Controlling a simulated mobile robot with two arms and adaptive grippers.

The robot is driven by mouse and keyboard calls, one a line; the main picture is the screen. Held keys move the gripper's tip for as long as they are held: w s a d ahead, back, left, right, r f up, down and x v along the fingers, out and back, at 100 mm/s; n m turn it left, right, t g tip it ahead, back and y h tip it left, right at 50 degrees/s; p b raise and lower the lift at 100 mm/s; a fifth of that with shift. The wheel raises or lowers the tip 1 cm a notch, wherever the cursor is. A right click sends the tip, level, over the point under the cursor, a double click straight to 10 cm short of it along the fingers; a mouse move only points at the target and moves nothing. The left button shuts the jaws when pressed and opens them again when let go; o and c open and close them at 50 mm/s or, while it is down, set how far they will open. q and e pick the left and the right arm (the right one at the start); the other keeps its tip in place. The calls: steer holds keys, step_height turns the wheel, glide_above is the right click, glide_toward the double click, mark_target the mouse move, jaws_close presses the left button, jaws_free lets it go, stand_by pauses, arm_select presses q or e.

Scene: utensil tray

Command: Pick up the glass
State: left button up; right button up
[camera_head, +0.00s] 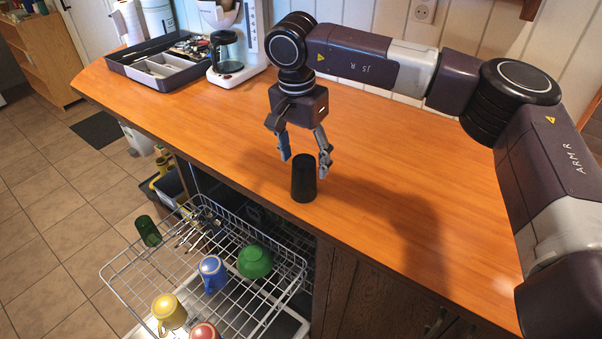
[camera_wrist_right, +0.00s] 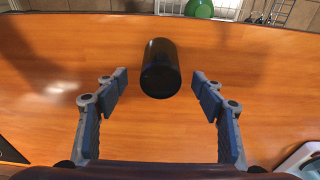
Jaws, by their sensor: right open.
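A black glass (camera_head: 304,178) stands upright on the orange wooden counter (camera_head: 400,200), close to its front edge, in the head view. My right gripper (camera_head: 304,157) is open and empty just above and behind the glass, its fingers pointing down. In the right wrist view the glass (camera_wrist_right: 160,68) is ahead of the open right gripper (camera_wrist_right: 160,84), roughly centred between its two fingertips and apart from both. A dark green glass (camera_head: 148,231) is at the left side of the dishwasher rack. My left gripper is not in view.
The pulled-out dishwasher rack (camera_head: 130,262) below the counter holds a green bowl (camera_head: 254,262), a blue mug (camera_head: 212,273), a yellow mug (camera_head: 168,312) and cutlery. A utensil tray (camera_head: 150,82) and coffee maker (camera_head: 228,70) stand at the back left. The counter right of the glass is clear.

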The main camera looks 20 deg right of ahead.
mark_target(306, 180)
step_height(306, 180, down, 2)
steer(key=shift+w+d, duration=0.1)
step_height(306, 180, down, 4)
steer(key=shift+w+d+f+p, duration=0.15)
steer(key=shift+f+p, duration=0.1)
steer(key=shift+p, duration=0.9)
steer(key=shift+f, duration=0.5)
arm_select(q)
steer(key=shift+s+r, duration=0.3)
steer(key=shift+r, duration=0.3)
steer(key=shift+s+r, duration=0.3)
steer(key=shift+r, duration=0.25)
arm_select(e)
steer(key=c, duration=1.5)
steer(key=shift+w, duration=0.1)
